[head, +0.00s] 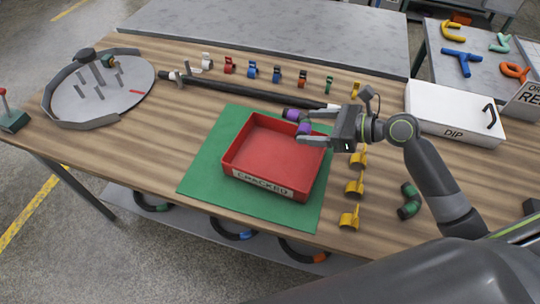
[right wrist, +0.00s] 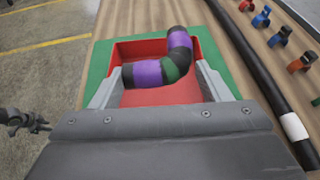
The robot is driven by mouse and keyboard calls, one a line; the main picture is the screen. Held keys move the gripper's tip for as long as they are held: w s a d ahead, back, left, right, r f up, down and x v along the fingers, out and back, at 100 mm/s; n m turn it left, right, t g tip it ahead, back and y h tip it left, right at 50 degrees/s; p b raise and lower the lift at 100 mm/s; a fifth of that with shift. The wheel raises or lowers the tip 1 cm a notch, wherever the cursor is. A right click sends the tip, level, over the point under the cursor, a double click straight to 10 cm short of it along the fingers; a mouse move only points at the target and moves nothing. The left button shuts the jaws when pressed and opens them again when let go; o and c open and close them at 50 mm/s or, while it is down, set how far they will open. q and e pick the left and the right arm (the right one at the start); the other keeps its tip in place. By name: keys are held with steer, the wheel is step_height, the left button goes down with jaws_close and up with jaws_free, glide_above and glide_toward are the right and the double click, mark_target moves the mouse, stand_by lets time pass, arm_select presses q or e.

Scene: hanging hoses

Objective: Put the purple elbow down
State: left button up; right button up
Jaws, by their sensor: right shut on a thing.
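The purple elbow (head: 304,128) is a bent black hose piece with purple bands, and it also shows in the right wrist view (right wrist: 148,73) with a green band at its bend. My right gripper (head: 308,124) is shut on it, with a finger at either side in the wrist view. It holds the elbow over the back right part of the red tray (head: 262,180), labelled CRACKED. No other piece shows in the tray.
The red tray sits on a green mat (head: 203,170). A long black hose (head: 250,94) lies behind it, with several coloured clips beyond. Yellow clips (head: 354,187) and a green-banded elbow (head: 409,202) lie right. A white DIP tray (head: 440,118) and round pegged board (head: 75,105) stand farther off.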

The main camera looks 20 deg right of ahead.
steer(key=shift+w+f, duration=0.65)
steer(key=shift+w, duration=0.3)
glide_above(305, 160)
step_height(305, 160, down, 4)
steer(key=f, duration=0.1)
step_height(305, 160, down, 4)
steer(key=shift+s+r+b, duration=0.1)
steer(key=shift+r+b, duration=0.15)
steer(key=shift+b, duration=0.3)
steer(key=shift+f, duration=0.3)
